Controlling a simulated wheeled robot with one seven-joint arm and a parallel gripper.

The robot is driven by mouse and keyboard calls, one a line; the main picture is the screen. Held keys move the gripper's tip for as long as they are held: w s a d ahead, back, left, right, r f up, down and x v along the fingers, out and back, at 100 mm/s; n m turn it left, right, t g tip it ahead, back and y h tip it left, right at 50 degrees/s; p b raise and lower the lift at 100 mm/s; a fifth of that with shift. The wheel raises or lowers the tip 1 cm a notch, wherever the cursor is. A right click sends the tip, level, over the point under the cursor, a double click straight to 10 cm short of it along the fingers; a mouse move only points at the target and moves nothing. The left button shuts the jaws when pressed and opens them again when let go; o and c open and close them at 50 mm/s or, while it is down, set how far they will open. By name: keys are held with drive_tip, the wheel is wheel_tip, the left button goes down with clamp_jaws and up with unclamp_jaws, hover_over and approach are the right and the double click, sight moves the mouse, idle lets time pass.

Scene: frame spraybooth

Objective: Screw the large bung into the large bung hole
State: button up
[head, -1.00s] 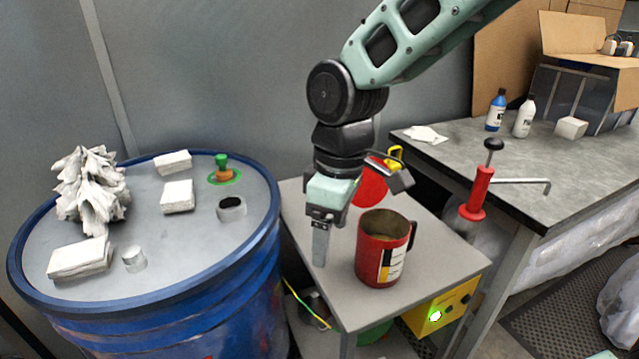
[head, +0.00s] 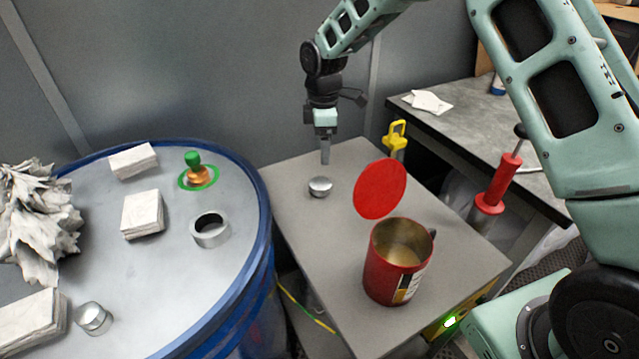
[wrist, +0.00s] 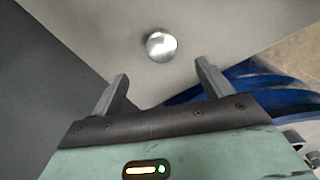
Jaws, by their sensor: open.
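A round silver metal bung (head: 320,187) lies on the grey side table, near its back left. In the wrist view it (wrist: 161,46) shows just beyond and between my fingertips. My gripper (head: 325,162) is above the table beside the bung, fingers pointing down, open and empty. In the wrist view the two fingers of my gripper (wrist: 161,69) are spread apart with nothing between them. The large bung hole (head: 210,230), a raised metal ring with a dark opening, is on the blue drum's lid near its right side. It is uncovered.
The drum lid (head: 160,270) also bears a green-and-orange fitting (head: 196,170), a short silver cylinder (head: 93,318) and several white pads. On the table (head: 300,235) stand an open red can (head: 396,270) and a red disc (head: 380,188). A red-handled tool (head: 497,185) is at the right.

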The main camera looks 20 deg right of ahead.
drive_tip(key=p, duration=0.1)
hover_over(320, 183)
drive_tip(key=f, duration=0.6)
drive_tip(key=shift+d+f, duration=0.15)
drive_tip(key=shift+d, duration=0.2)
drive_tip(key=shift+a+f+p, duration=0.15)
drive_tip(key=shift+f+p, duration=0.35)
drive_tip(key=shift+f, duration=0.85)
drive_tip(key=shift+a+f+p, duration=0.15)
drive_tip(key=shift+f+p, duration=0.3)
drive_tip(key=shift+f, duration=0.9)
drive_tip(key=c, duration=1.1)
